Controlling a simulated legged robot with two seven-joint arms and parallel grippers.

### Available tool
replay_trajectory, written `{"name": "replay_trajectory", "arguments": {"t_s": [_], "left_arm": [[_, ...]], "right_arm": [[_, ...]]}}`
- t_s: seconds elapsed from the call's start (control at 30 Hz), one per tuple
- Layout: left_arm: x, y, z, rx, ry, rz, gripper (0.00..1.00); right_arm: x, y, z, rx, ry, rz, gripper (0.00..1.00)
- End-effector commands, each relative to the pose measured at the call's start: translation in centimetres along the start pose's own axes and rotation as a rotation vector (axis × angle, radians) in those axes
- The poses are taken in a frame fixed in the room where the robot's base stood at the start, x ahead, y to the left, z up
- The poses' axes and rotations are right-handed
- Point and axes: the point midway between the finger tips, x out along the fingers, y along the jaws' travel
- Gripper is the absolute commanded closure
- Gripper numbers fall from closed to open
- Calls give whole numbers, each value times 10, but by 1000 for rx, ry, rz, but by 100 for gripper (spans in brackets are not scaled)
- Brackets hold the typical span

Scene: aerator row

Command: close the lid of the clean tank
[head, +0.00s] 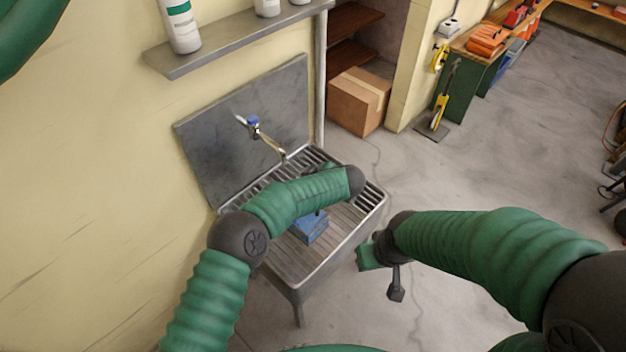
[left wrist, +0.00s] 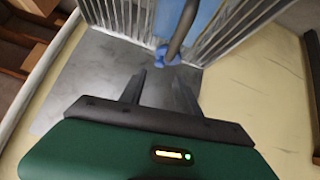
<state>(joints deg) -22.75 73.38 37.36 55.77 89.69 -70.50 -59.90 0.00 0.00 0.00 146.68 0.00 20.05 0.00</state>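A blue box-like object (head: 310,231) sits in the slatted metal sink (head: 365,205), partly covered by my left arm. It may be the clean tank, but I cannot make out a lid or its state. A blue strip (left wrist: 188,18) shows between the slats in the left wrist view, beyond the tap. My left gripper (left wrist: 160,90) is open and empty there, its fingers apart before the grey back panel. In the head view my forearm mostly hides it. My right gripper (head: 385,272) hangs right of the sink, clear of it; its opening is unclear.
A tap with a blue knob (head: 253,122) projects from the grey back panel (head: 215,150) over the sink. A shelf with white bottles (head: 180,25) is above. A cardboard box (head: 358,102) stands behind the sink. The floor to the right is largely clear.

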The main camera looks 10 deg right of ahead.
Motion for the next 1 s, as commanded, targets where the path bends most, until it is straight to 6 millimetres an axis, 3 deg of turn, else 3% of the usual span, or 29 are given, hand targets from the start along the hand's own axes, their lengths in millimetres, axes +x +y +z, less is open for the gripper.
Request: {"name": "replay_trajectory", "arguments": {"t_s": [0.03, 0.2, 0.4, 0.9, 1.0], "left_arm": [[-17, 2, -1, 2, 0, 5, 61], [-64, 2, 0, 1, 0, 4, 61], [-95, 1, 1, 0, -2, 1, 61], [-100, 1, 0, 0, -1, 0, 61], [-100, 7, -14, -5, 31, 47, 61]], "right_arm": [[-1, 0, 0, 0, 0, 0, 61], [-3, 0, -1, 0, 0, 0, 61], [-3, 0, -1, 0, 0, 0, 61], [-3, 0, -1, 0, 0, 0, 61], [-4, 0, -1, 0, 0, 0, 61]]}}
